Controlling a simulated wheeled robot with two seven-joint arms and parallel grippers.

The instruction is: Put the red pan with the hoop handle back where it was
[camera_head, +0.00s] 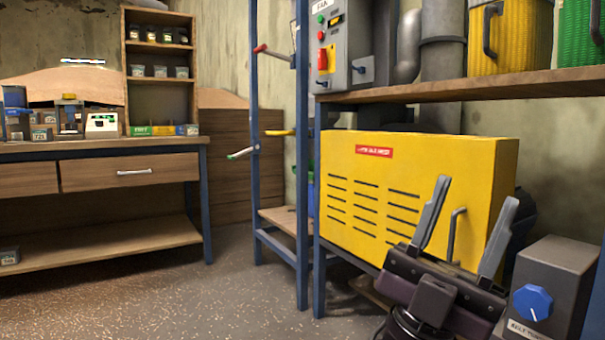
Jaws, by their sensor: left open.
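I see no red pan with a hoop handle in the head view. My left gripper (476,192) is at the lower right, its two grey fingers pointing up and spread apart. It is open, and nothing shows between the fingers. It is in front of the yellow slotted cabinet (350,205), whose grey handle appears between the fingers; I cannot tell the distance. My right gripper is not in view.
A wooden shelf (470,88) above the cabinet holds a yellow bin (525,40) and a green bin (578,35). A grey box with a blue knob (533,302) is at the lower right. A workbench (105,150) stands left. The middle floor (235,290) is clear.

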